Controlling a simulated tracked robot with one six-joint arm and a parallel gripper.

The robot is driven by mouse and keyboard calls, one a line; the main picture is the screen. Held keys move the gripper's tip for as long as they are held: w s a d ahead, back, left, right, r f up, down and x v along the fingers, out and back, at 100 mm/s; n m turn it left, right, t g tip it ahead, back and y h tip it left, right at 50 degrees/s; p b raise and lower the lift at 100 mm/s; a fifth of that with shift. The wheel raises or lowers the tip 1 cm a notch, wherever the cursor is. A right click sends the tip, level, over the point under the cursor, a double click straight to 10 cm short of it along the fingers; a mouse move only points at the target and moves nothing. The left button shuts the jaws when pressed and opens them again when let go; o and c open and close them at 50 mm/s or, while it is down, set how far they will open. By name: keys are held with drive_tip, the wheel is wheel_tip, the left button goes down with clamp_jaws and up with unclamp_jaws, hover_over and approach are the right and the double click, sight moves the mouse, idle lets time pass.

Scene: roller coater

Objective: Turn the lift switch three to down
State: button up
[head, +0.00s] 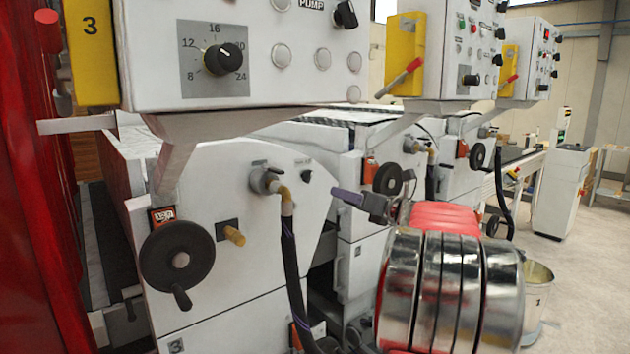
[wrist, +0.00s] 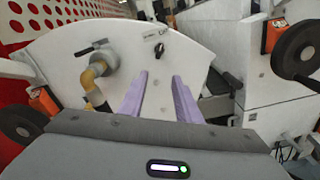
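The lift switch three is a small black knob on the white end panel of the nearest machine. It shows right of the hose fitting in the head view (head: 307,176) and near the top middle in the wrist view (wrist: 159,50), under a small label that seems to read "LIFT". The direction it is turned to is too small to tell surely. My gripper (wrist: 160,78) has two purple fingers spread apart with nothing between them. The switch lies beyond the tips, roughly in line with the gap. In the head view my gripper (head: 336,193) is right of the switch, apart from it.
A valve fitting with a brass elbow (head: 285,193) and black hose sits left of the switch. A black handwheel (head: 177,260) is further left. A control box (head: 240,50) marked 3 overhangs the panel. A second machine's handwheel (wrist: 299,48) stands to the right.

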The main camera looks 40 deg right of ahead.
sight(311, 177)
drive_tip(key=shift+d+r+m, duration=0.2)
drive_tip(key=shift+r+m, duration=0.45)
drive_tip(key=shift+m, duration=0.15)
drive_tip(key=shift+w, duration=0.1)
drive_tip(key=w, duration=0.4)
drive_tip(key=w+d, duration=0.1)
drive_tip(key=w, duration=0.8)
drive_tip(key=shift+w+d, duration=0.2)
drive_tip(key=shift+w, duration=0.15)
drive_tip(key=shift+c, duration=0.5)
clamp_jaws()
